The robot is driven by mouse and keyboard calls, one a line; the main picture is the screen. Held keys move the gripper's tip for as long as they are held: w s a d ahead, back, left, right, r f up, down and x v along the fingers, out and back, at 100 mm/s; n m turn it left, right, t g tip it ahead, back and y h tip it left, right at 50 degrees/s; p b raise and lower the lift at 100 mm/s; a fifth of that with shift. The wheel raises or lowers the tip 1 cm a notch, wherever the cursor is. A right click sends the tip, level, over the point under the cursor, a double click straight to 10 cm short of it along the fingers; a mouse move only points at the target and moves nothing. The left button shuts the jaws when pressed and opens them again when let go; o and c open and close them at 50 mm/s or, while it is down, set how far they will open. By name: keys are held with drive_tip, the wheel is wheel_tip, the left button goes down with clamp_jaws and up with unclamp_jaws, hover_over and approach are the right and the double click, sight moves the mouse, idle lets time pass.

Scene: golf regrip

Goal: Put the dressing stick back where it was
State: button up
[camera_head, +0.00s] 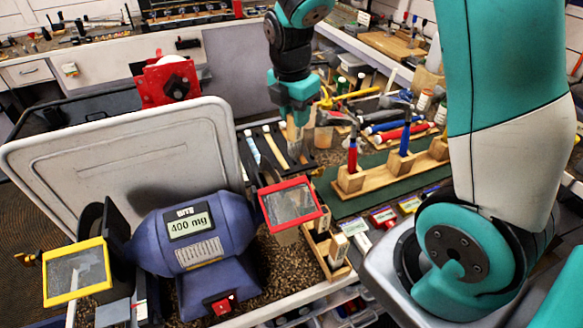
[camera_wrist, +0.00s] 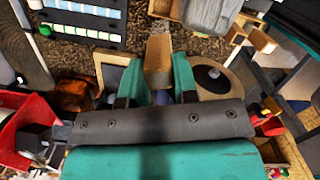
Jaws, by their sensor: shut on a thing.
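The dressing stick (camera_head: 292,138) is a tan, upright bar below my gripper (camera_head: 293,112) in the head view. My gripper is shut on its upper part, behind the bench grinder (camera_head: 195,240). In the wrist view the stick (camera_wrist: 158,52) shows between the two teal fingers of my gripper (camera_wrist: 158,84) and points away from the camera. The fingers hide part of it. I cannot tell whether its lower end touches anything.
A small wooden tray (camera_head: 327,250) sits right of the grinder. A wooden rack (camera_head: 385,172) with upright hammers stands further right. A large grey lid (camera_head: 120,155) leans at the left. The bench around the stick is crowded with tools.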

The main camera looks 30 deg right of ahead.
sight(292, 129)
wheel_tip(292, 129, down, 15)
drive_tip(key=p, duration=0.3)
drive_tip(key=o, duration=0.9)
drive_tip(key=shift+d, duration=0.1)
drive_tip(key=shift+o, duration=0.2)
drive_tip(key=shift+s, duration=0.1)
drive_tip(key=shift+r, duration=0.15)
